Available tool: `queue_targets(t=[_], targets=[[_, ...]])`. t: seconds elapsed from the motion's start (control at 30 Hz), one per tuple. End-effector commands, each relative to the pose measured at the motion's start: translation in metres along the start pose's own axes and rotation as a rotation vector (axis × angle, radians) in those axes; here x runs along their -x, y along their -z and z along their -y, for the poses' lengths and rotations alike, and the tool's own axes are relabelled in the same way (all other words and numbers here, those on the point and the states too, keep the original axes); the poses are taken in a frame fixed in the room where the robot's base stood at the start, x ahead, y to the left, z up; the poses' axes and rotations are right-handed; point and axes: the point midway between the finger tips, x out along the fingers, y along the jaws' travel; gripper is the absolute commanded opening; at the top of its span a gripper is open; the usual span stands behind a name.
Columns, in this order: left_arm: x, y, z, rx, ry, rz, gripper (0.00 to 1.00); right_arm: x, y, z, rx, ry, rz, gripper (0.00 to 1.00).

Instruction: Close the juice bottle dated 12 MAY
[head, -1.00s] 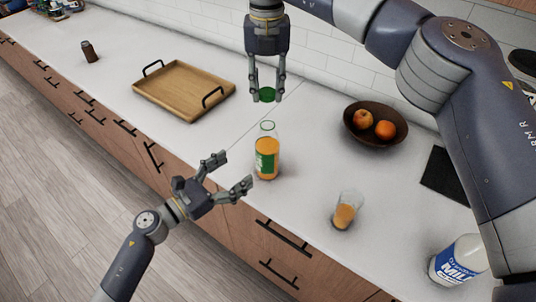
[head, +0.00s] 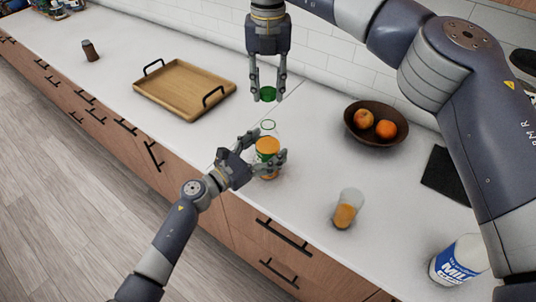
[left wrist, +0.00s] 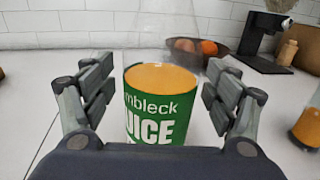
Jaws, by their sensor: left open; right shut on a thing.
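The juice bottle (head: 267,148) stands upright and uncapped on the counter, with orange juice inside. In the left wrist view its green label (left wrist: 160,112) reads "mbleck" and part of "JUICE"; no date is legible. My left gripper (head: 266,148) is open, with its fingers on either side of the bottle; the wrist view shows gaps between the fingers and the label. My right gripper (head: 267,92) points down above and behind the bottle and is shut on a green cap (head: 268,94), held apart from the bottle's mouth.
A wooden tray (head: 157,98) lies to the left. A bowl of fruit (head: 358,133), a glass with juice (head: 346,210) and a milk bottle (head: 459,260) stand to the right. The tiled wall is behind.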

Motion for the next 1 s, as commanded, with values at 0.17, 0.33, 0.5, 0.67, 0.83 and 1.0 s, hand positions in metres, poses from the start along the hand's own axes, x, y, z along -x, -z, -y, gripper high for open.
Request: queue_targets(t=[0.17, 0.33, 0.5, 0.67, 0.83, 1.0], targets=[[-0.001, 0.0, 0.0, 0.0, 0.0, 0.0, 0.8, 0.0, 0.0, 0.0, 0.0, 0.0, 0.0, 0.23], [0.0, 0.0, 0.0, 0.0, 0.0, 0.0, 0.62, 0.0, 0.0, 0.0, 0.0, 0.0, 0.0, 0.23], [0.0, 0.0, 0.0, 0.0, 0.0, 0.0, 0.23, 0.0, 0.0, 0.0, 0.0, 0.0, 0.0, 0.23], [0.0, 0.0, 0.0, 0.0, 0.0, 0.0, 0.12, -0.002, 0.0, 0.0, 0.0, 0.0, 0.0, 0.23], [0.0, 0.0, 0.0, 0.0, 0.0, 0.0, 0.12, -0.021, 0.0, 0.001, 0.0, 0.001, -0.003, 0.23], [0.0, 0.0, 0.0, 0.0, 0.0, 0.0, 0.12, -0.045, 0.0, 0.001, 0.001, 0.002, -0.002, 0.23]])
